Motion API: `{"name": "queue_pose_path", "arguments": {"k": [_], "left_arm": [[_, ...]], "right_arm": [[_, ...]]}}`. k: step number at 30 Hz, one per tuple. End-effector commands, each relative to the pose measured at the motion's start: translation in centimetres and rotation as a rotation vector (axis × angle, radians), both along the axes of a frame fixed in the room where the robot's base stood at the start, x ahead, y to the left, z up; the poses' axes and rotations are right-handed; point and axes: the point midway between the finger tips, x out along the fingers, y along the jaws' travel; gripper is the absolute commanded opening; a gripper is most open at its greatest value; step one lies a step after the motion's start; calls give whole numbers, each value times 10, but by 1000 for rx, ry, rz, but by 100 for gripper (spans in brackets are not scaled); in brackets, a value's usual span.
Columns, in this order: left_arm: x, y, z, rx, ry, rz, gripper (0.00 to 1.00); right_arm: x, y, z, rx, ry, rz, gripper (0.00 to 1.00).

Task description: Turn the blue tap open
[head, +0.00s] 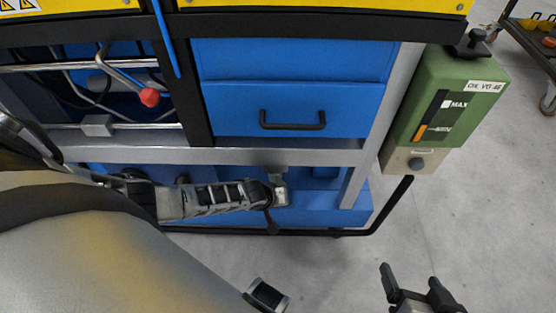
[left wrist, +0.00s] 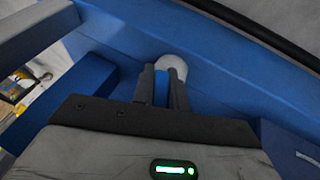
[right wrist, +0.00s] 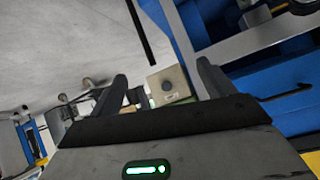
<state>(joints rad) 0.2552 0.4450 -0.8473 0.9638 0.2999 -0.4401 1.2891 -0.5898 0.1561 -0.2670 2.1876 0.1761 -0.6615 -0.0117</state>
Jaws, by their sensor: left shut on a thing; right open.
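The blue tap's handle (left wrist: 161,89) shows as a narrow blue strip between my left fingers in the left wrist view. A round pale fitting (left wrist: 172,66) sits just beyond the fingertips. My left gripper (left wrist: 163,86) is shut on the blue handle. In the head view, my left gripper (head: 277,197) reaches in from the left, below the grey frame rail, with a pale metal part (head: 281,196) at its tips. The handle is mostly hidden by the fingers, so I cannot tell its angle. My right gripper (head: 415,282) is open and empty above the floor at lower right.
A blue drawer (head: 293,108) with a black handle is above my left gripper. A green oil tank (head: 450,98) hangs at the right, with a black hose (head: 391,206) running below it. A red knob (head: 149,97) shows among pipes. Floor (head: 480,220) is free at right.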

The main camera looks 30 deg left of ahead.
Motion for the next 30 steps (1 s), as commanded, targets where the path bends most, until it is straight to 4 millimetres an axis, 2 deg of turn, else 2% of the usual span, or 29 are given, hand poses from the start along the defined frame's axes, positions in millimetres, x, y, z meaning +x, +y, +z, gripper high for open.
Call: {"name": "queue_pose_path", "arguments": {"k": [1,9,18,30], "left_arm": [[-1,-1,3,33,25,3,0],[-3,3,-1,191,120,1,0],[-3,6,-2,281,171,0,0],[-4,7,-2,299,181,0,0]], "right_arm": [[-1,-2,10,1,-11,-6,82],[-1,-6,27,-3,-48,-22,82],[-2,-7,31,-3,-56,-26,82],[-3,-8,31,-4,-56,-28,82]]}}
